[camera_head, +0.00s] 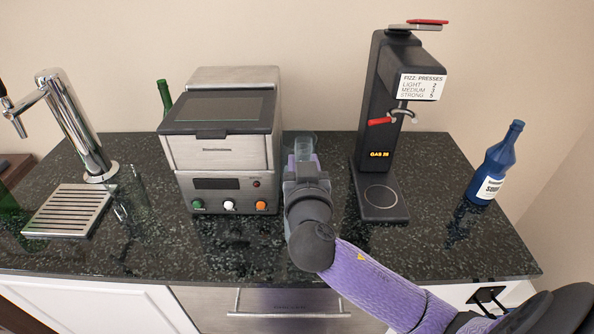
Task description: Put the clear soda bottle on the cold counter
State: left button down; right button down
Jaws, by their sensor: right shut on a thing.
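A clear bottle (304,145) shows only its top above my right gripper (303,166), between the steel machine and the black fizz press. My right gripper is shut on it. The gripper and wrist hide the bottle's lower part, so I cannot tell whether its base touches the dark speckled counter (330,255) below. My left gripper is not in view.
The steel machine (222,150) stands left of my gripper, the fizz press (384,130) right. A blue bottle (492,165) stands at the far right. A tap (75,125), drip tray (72,210) and clear glassware (122,205) are at left.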

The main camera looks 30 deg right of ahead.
notch_tip(320, 180, down, 6)
jog(key=shift+b, duration=0.75)
jog(key=shift+f, duration=0.1)
jog(key=shift+c, duration=1.7)
grip_release()
jog(key=shift+s+a, duration=0.2)
jog(key=shift+s, duration=0.1)
jog(key=b+v, duration=0.1)
jog(key=v, duration=1)
jog(key=s+f+n+g+y, duration=0.2)
jog(key=f+n+g, duration=0.1)
jog(key=f, duration=0.7)
jog(key=s+f+n+g+y, duration=0.2)
jog(key=s+f+g, duration=0.1)
jog(key=f, duration=0.8)
jog(key=s+f+n+g+y, duration=0.1)
jog(key=s+f+n+g, duration=0.15)
jog(key=f, duration=0.75)
jog(key=s+f+g+y, duration=0.1)
jog(key=s+f+g, duration=0.2)
jog(key=s+f, duration=0.3)
jog(key=s+a+f+g+y, duration=0.1)
jog(key=s+f, duration=0.5)
jog(key=s, duration=0.8)
jog(key=shift+a+n+g+y, duration=0.2)
jog(key=shift+n+g+y, duration=0.25)
jog(key=shift+g, duration=0.7)
